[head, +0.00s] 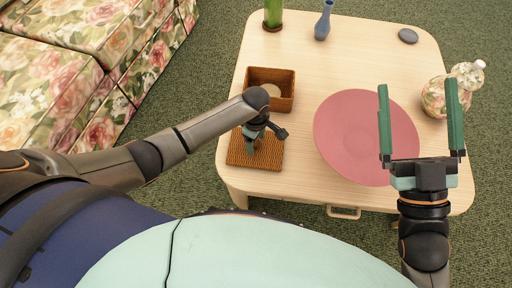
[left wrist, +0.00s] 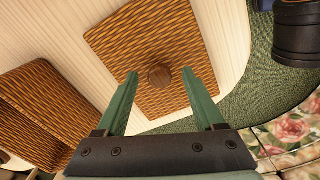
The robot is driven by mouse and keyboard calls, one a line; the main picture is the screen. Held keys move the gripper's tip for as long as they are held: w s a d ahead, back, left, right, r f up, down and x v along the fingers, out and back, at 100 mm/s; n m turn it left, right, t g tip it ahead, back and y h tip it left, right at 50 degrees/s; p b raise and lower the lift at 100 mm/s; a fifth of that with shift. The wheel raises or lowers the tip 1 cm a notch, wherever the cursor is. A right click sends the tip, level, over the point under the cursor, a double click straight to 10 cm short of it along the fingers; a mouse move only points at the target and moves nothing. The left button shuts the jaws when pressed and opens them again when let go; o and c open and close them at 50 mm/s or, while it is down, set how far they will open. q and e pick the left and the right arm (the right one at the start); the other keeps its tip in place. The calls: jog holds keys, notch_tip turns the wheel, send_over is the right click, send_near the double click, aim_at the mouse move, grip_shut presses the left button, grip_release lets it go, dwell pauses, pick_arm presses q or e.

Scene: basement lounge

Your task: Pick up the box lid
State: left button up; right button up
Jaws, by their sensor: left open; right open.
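The woven brown box lid (head: 268,156) lies flat on the pale wooden table, partly hidden by my left gripper in the head view. In the left wrist view the lid (left wrist: 150,42) shows a round wooden knob (left wrist: 160,76) at its middle. My left gripper (left wrist: 158,74) is open, pointing down over the lid, with a green finger to each side of the knob and clear gaps between. The open woven box (head: 284,78) stands just behind the lid; it also shows in the left wrist view (left wrist: 40,110). My right gripper (head: 421,92) is open and empty, over the table's right side.
A large pink round plate (head: 350,130) lies right of the lid. A floral jar (head: 433,98), a dark stone (head: 408,36), a blue vase (head: 324,20) and a green glass (head: 272,14) stand around the table (head: 375,60). A floral sofa (head: 60,70) is at left.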

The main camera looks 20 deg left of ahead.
pick_arm(q)
grip_shut()
dwell(0.5)
